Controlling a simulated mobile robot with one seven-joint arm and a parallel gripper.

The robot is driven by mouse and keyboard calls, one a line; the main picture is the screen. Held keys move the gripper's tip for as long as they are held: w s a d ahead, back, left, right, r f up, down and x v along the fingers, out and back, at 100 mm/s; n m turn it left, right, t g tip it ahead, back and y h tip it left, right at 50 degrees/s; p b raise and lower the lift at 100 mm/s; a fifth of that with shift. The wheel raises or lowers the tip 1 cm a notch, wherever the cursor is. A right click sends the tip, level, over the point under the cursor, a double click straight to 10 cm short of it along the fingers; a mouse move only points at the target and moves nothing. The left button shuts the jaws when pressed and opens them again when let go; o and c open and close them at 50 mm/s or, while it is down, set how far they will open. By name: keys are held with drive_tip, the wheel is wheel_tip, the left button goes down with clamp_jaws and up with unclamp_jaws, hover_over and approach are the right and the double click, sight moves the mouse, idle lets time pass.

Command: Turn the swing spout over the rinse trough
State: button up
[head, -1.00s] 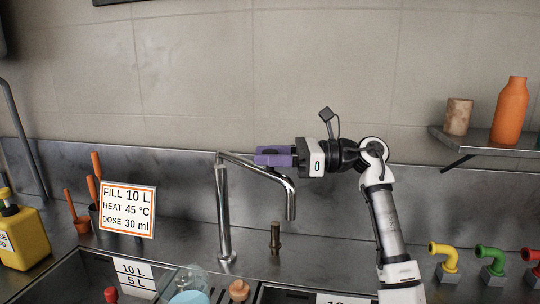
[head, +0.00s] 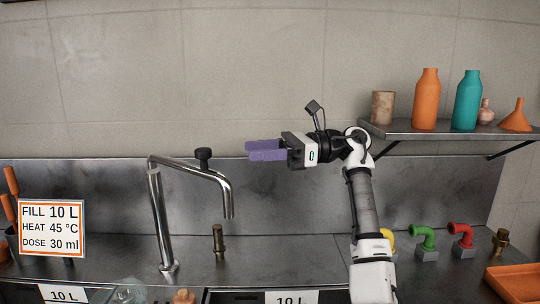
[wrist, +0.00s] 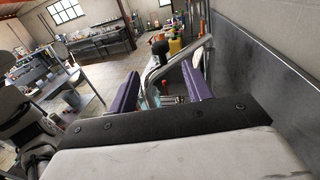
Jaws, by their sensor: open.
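The chrome swing spout (head: 190,168) rises from the counter at the left of the head view. Its arm points right and its outlet hangs down. A black knob (head: 203,157) stands on the arm. My gripper (head: 249,150), with purple fingers, is open and empty, right of the knob and apart from the spout. In the wrist view the spout pipe (wrist: 158,80) and knob (wrist: 159,47) show beyond and between my fingers (wrist: 160,86). Basin edges show low in the head view; which one is the rinse trough I cannot tell.
A short brass fitting (head: 218,240) stands below the spout outlet. A shelf (head: 450,131) with bottles is at the upper right. Green (head: 424,240) and red (head: 462,236) elbow pipes stand on the counter. A sign (head: 51,229) is at the left. The wall behind my gripper is bare.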

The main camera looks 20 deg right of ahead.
drive_tip(key=shift+v, duration=1.15)
